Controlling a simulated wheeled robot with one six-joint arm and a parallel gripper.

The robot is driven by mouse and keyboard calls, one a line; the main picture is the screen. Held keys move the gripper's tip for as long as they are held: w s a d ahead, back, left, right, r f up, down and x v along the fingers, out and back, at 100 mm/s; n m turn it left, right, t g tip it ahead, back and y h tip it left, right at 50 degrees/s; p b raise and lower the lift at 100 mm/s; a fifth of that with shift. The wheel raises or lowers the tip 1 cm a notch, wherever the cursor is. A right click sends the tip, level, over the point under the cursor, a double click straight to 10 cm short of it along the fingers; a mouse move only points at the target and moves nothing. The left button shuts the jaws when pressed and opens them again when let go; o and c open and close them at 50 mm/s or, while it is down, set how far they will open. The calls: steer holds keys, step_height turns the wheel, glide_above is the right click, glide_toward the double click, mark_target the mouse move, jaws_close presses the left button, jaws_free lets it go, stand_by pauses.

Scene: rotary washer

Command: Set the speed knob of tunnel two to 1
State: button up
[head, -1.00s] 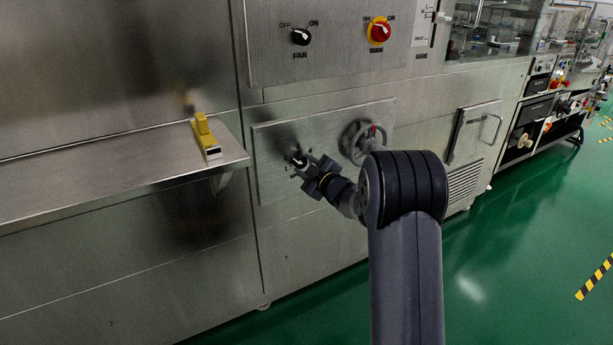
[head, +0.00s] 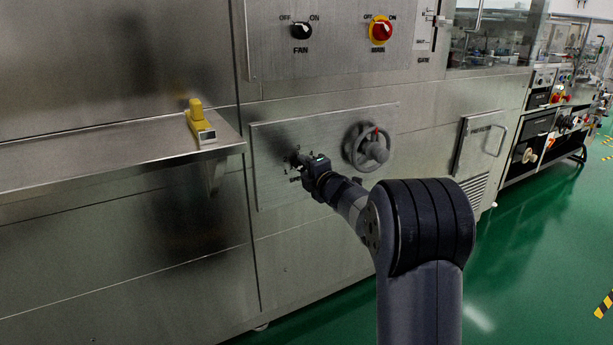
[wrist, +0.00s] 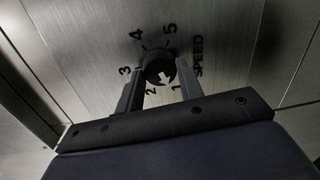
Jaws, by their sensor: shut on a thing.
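In the head view my gripper (head: 299,163) is at the left of the lower panel and mostly hides the knob. No tunnel number is readable.
A grey handwheel (head: 368,147) with a red mark sits close right of my gripper. Above are the black FAN knob (head: 301,31) and red MAIN switch (head: 380,30). A steel shelf (head: 100,160) with a yellow item (head: 200,122) juts out at left.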

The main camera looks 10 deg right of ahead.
steer(key=shift+n, duration=1)
steer(key=o, duration=1)
steer(key=shift+p+v, duration=0.8)
steer(key=shift+v, duration=4.6)
steer(key=shift+a+f, duration=0.1)
steer(key=shift+a, duration=0.05)
